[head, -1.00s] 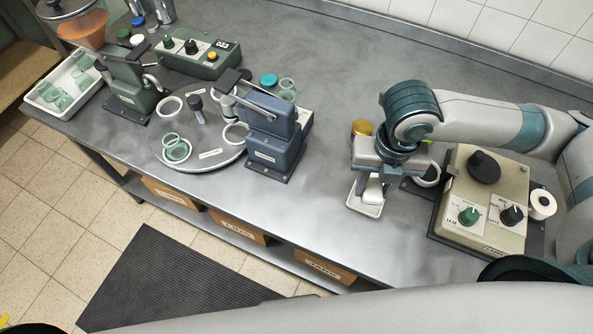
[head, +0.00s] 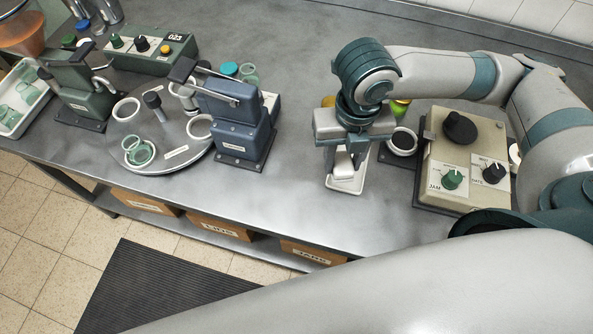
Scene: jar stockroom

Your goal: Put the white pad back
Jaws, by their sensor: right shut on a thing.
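My right gripper (head: 346,168) points down over a small white tray (head: 347,187) near the front of the bench. It is shut on a small white thing, which looks like the white pad; the fingers hide most of it. I cannot tell whether the pad touches the tray floor. My left gripper is not in view.
A turntable (head: 187,158) with rings and a blue press (head: 236,125) stand to the left. Bare bench lies between press and tray.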

